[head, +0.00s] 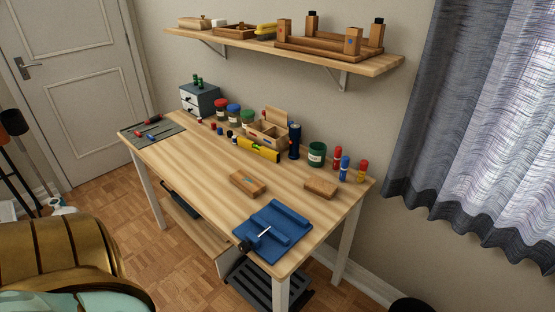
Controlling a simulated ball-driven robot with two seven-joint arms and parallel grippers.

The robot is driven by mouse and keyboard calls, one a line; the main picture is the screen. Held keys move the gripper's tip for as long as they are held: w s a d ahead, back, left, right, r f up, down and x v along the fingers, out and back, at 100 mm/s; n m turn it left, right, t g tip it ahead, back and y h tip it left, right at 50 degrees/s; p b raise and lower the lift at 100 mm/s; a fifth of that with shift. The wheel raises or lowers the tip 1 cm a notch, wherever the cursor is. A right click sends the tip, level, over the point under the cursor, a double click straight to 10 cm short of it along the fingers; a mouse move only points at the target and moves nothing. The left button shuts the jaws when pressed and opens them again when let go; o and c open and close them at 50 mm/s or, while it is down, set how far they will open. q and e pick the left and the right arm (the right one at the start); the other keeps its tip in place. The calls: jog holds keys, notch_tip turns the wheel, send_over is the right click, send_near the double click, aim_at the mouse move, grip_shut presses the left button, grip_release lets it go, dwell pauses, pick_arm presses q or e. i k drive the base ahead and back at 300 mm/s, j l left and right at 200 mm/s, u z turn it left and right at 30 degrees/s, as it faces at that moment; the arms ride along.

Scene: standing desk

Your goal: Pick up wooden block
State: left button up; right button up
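A plain light-brown wooden block (321,189) lies on the right part of the desk top, in front of the green jar. A second wooden piece (248,183) of similar size lies to its left, near the desk's middle; it has a darker mark on top, and I cannot tell if it is a plain block. Both rest flat on the wooden desk (200,158) with clear top around them. Neither of my grippers shows in the head view.
A blue vise (272,230) sits at the desk's front right corner. A green jar (317,154), red and blue bottles (345,167), a yellow level (258,150) and a wooden organizer line the back. A wall shelf (370,63) overhangs behind. A rounded golden-brown object (60,250) fills the lower left.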

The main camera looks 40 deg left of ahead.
aim_at(251, 186)
jog(key=k+j+z, duration=0.2)
jog(key=j, duration=0.25)
jog(key=j+z, duration=0.2)
jog(key=j, duration=0.25)
jog(key=k+j+z, duration=0.4)
jog(key=j, duration=0.35)
jog(key=k+j+z, duration=0.2)
jog(key=k+j, duration=0.1)
